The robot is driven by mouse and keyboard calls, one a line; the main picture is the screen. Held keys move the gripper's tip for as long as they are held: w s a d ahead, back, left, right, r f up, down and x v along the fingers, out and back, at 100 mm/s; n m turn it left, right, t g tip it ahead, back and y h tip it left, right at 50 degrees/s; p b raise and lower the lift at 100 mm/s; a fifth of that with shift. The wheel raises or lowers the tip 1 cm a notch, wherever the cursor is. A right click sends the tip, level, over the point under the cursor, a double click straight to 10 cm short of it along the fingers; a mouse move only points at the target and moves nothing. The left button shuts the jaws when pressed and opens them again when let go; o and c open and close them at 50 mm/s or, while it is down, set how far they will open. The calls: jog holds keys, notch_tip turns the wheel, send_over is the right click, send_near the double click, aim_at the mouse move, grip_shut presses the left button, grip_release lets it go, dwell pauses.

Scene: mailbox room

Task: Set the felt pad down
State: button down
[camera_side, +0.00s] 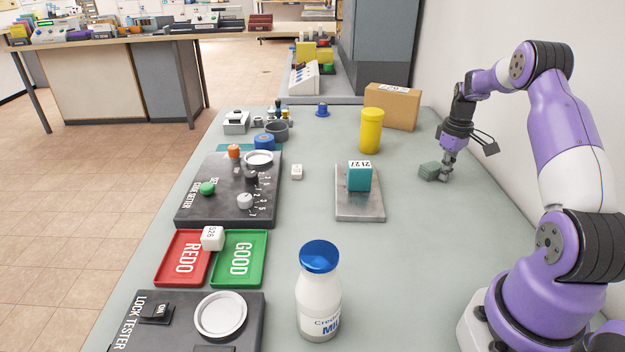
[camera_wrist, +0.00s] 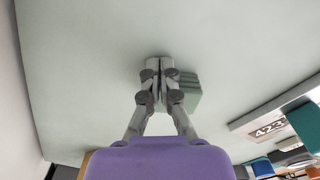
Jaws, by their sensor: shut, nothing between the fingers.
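A grey-green layered block (camera_side: 429,171), which looks like the felt pad or a stack of such pads, lies on the table at the right, below my arm. It also shows in the wrist view (camera_wrist: 188,88), partly hidden behind my right finger. My gripper (camera_side: 445,176) points down right beside it, with its fingertips low near the table. In the wrist view my gripper (camera_wrist: 159,66) has its two fingers together and nothing between them. I cannot tell whether a finger touches the block's side.
A metal plate (camera_side: 360,207) with a teal block (camera_side: 359,178) stands left of my gripper. A yellow canister (camera_side: 371,131) and a cardboard box (camera_side: 391,107) stand behind. A milk bottle (camera_side: 319,295) is at the front. The table between plate and arm is clear.

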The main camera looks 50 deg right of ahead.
aim_at(436, 164)
jog(key=shift+w+d, duration=0.15)
jog(key=shift+w, duration=0.7)
jog(key=shift+w+d, duration=0.15)
jog(key=shift+w, duration=0.65)
jog(key=shift+s, duration=0.15)
jog(key=shift+s, duration=0.25)
jog(key=s, duration=0.3)
jog(key=shift+s+a+r, duration=0.15)
jog(key=shift+a+r, duration=0.2)
jog(key=shift+a, duration=0.05)
notch_tip(436, 164, up, 9)
jog(key=w+a+r+t, duration=0.1)
jog(key=w+a+r, duration=0.3)
jog(key=a+r, duration=0.3)
jog(key=a+r+n+t+h, duration=0.1)
jog(key=a+r, duration=0.1)
jog(key=a, duration=0.9)
jog(key=s+a+f+t, duration=0.1)
jog(key=s+a, duration=0.3)
jog(key=a, duration=0.3)
jog(key=s+a+n+t+y, duration=0.1)
jog(key=s+a+t, duration=0.1)
jog(key=s+a, duration=0.2)
jog(key=a, duration=0.3)
jog(key=shift+s+a+f+t, duration=0.25)
jog(key=shift+a+f+t, duration=0.05)
jog(key=shift+a+f, duration=0.1)
